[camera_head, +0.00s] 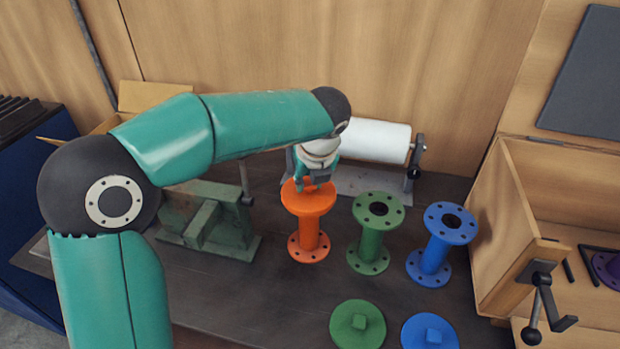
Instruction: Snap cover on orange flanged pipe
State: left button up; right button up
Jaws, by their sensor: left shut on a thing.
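The orange flanged pipe (309,236) stands upright on the dark table. My left gripper (314,184) points down over its top and is shut on the orange cover (308,203), a flat disc at the pipe's upper flange. The gripper hides the cover's middle. Cover and upper flange overlap in this view, so I cannot tell whether the cover is fully seated. My right gripper is out of view.
A green flanged pipe (371,235) and a blue one (437,244) stand to the right, open on top. A green cover (358,325) and a blue cover (429,332) lie in front. A green vise (208,222), a white roll (376,140) and a wooden box (505,220) surround them.

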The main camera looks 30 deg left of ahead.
aim_at(309, 183)
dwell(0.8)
pick_arm(q)
jog(key=shift+f+p, duration=0.25)
jog(key=shift+p, duration=0.05)
dwell(0.6)
jog(key=shift+f, duration=0.1)
dwell(0.7)
jog(key=o, duration=1.5)
jog(key=shift+p, duration=0.3)
jog(key=shift+r+p, duration=2.7)
jog(key=shift+r, duration=0.1)
